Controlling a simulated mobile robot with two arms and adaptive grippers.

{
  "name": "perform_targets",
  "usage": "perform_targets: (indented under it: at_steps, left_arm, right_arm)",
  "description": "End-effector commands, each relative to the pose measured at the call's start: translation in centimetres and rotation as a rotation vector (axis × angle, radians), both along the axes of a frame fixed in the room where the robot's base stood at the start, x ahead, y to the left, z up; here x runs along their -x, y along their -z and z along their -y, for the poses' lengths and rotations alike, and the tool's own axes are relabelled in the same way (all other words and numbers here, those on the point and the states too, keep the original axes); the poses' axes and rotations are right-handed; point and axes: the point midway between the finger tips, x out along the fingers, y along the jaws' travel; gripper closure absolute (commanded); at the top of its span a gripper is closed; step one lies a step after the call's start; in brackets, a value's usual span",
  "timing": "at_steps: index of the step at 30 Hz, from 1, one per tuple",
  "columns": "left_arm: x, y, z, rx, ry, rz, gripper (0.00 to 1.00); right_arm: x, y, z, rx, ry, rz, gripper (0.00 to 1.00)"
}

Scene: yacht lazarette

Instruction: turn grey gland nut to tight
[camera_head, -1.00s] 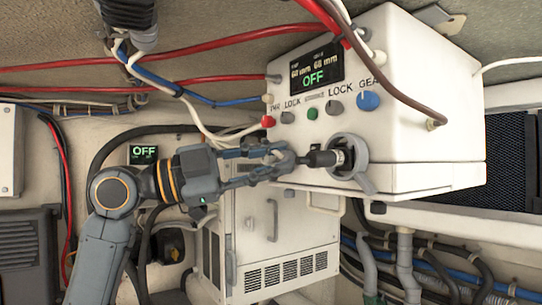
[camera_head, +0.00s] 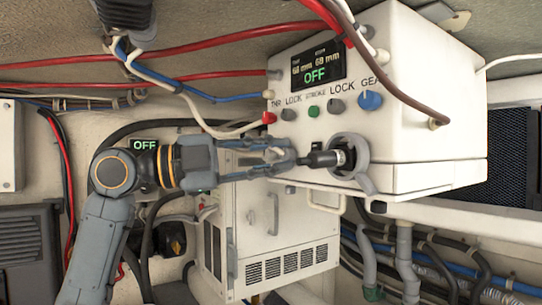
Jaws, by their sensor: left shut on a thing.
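My left gripper (camera_head: 286,158) reaches in from the left, in front of the white control box. Its fingers are shut on a small grey piece, which I take to be the grey gland nut, at the left end of a black stem (camera_head: 322,159). The fingers hide most of the nut, and I cannot make out its turn position. The stem runs right into a grey round collar (camera_head: 359,148) with a downward lever on the box's lower front. My right gripper is not in view.
The white control box (camera_head: 432,90) has a display reading OFF (camera_head: 315,75), a red knob, a green button, a grey knob and a blue knob (camera_head: 370,101). Red, blue and brown cables hang around it. A white vented cabinet (camera_head: 290,232) stands below, with pipes and hoses to its right.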

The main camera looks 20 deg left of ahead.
Motion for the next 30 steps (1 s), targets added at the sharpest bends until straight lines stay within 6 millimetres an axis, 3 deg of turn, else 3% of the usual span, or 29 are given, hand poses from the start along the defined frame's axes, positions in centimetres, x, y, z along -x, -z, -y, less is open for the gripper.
perform_targets:
  at_steps: [1, 2, 5, 17, 30]
  left_arm:
    - [0.0, 0.0, 0.0, -0.001, -0.001, 0.001, 1.0]
    - [0.0, 0.0, 0.0, -0.001, -0.001, 0.001, 0.76]
    - [0.0, 0.0, 0.0, -0.001, -0.001, 0.001, 0.56]
    - [0.3, 0.1, -0.5, 0.0, -0.001, -0.001, 0.55]
    - [4.4, 0.9, -7.8, 0.001, -0.003, -0.001, 0.55]
  right_arm:
    - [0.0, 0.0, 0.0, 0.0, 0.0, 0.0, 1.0]
    - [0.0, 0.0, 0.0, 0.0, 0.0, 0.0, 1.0]
    - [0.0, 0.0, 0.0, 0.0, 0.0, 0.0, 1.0]
    - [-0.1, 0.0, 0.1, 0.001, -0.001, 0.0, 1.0]
    - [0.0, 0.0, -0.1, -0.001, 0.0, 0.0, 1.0]
